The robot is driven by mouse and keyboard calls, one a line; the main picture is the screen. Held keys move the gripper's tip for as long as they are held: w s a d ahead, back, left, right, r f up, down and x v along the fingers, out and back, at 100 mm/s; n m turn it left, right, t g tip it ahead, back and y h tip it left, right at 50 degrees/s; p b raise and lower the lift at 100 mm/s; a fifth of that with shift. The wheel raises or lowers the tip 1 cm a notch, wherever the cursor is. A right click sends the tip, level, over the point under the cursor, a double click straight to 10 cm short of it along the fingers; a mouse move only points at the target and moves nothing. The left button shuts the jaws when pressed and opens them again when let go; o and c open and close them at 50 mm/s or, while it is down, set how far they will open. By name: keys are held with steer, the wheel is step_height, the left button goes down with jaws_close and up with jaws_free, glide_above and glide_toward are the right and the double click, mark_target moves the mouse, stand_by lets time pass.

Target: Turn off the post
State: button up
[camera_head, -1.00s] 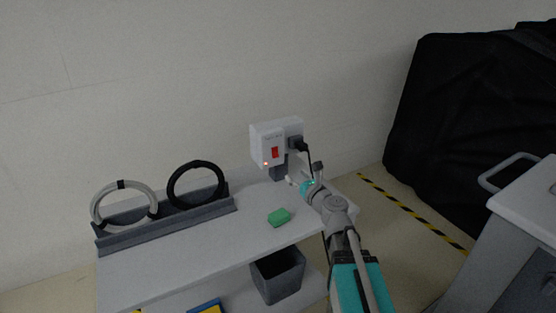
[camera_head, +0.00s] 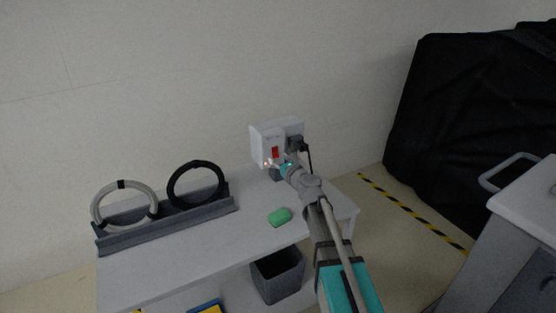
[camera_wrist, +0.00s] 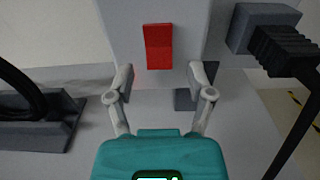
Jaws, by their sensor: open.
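My gripper (camera_head: 272,164) is just in front of the post's lower front. In the wrist view the red switch (camera_wrist: 159,46) is centred beyond and between the two spread fingers of my gripper (camera_wrist: 160,80), which hold nothing. I cannot tell whether a fingertip touches the box.
A black plug (camera_head: 296,143) with a cable sits on the post's right side. A green block (camera_head: 279,217) lies on the bench (camera_head: 190,254). A grey and a black ring stand in a rack (camera_head: 170,223) at left. A dark bin (camera_head: 277,275) is below.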

steer(key=shift+w+a, duration=0.15)
steer(key=shift+w, duration=0.1)
jaws_close()
steer(key=shift+f+t+b, duration=0.25)
steer(key=shift+t+b, duration=0.05)
steer(key=shift+b, duration=0.55)
steer(key=shift+r+t+y+b, duration=0.1)
steer(key=shift+t+y+b, duration=0.25)
steer(key=shift+b, duration=0.2)
jaws_free()
